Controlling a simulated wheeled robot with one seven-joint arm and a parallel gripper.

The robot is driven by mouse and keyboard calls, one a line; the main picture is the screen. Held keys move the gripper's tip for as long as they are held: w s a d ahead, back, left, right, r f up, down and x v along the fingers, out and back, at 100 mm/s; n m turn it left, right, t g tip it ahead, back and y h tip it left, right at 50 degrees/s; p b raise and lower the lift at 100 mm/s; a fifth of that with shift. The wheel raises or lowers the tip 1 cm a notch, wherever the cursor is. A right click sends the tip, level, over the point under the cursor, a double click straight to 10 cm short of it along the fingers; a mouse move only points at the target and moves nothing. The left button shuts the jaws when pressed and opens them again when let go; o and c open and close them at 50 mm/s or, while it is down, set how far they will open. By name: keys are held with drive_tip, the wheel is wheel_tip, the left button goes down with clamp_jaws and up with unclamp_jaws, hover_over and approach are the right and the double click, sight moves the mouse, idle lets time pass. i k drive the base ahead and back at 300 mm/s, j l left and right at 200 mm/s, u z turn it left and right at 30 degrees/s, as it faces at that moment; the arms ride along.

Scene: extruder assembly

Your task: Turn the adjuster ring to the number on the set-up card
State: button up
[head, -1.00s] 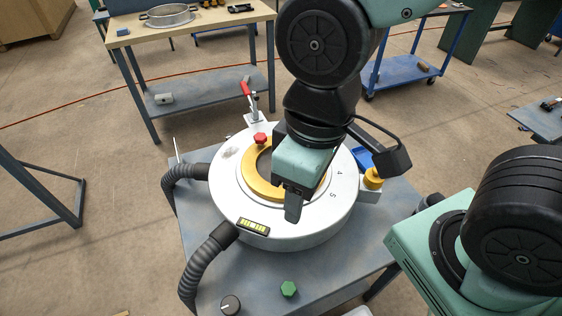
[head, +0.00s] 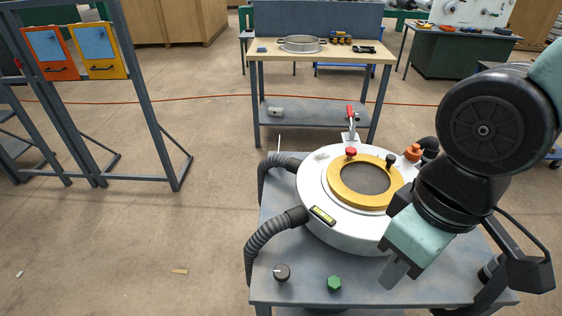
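The gold adjuster ring (head: 341,188) lies flat on top of the round white extruder housing (head: 318,194), around a dark round opening. A red knob (head: 351,152) and a small black knob (head: 391,160) stand at its far edge. My gripper (head: 394,272) is at the front right of the housing, apart from the ring, pointing down. One grey finger shows plainly; the gap between fingers cannot be made out. My arm hides the housing's right side. No numbers on the ring or housing are readable, and I cannot identify a set-up card.
A small display (head: 323,215) sits on the housing's front left. Two ribbed hoses (head: 276,233) run along the left. Behind stands a workbench (head: 265,50); a rack (head: 140,95) with orange and yellow boards is left.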

sight(364, 181)
drive_tip(key=k+u, duration=0.1)
drive_tip(key=k, duration=0.5)
drive_tip(key=k+j+u, duration=0.1)
drive_tip(key=k, duration=0.5)
drive_tip(key=u, duration=0.4)
drive_tip(key=l+u, duration=0.15)
drive_tip(key=u, duration=0.3)
drive_tip(key=l+u, duration=0.1)
drive_tip(key=u, duration=0.75)
drive_tip(key=k+l, duration=0.15)
drive_tip(key=l, duration=0.5)
drive_tip(key=k+l, duration=0.15)
drive_tip(key=l, duration=0.5)
drive_tip(key=k+l, duration=0.1)
drive_tip(key=l, duration=0.5)
drive_tip(key=k+l, duration=0.15)
drive_tip(key=l, duration=0.5)
drive_tip(key=k+l, duration=0.15)
drive_tip(key=l, duration=0.5)
drive_tip(key=k+l, duration=0.15)
drive_tip(key=l, duration=0.5)
drive_tip(key=k+l+u, duration=0.1)
drive_tip(key=l, duration=0.5)
drive_tip(key=k+l, duration=0.15)
drive_tip(key=l, duration=0.5)
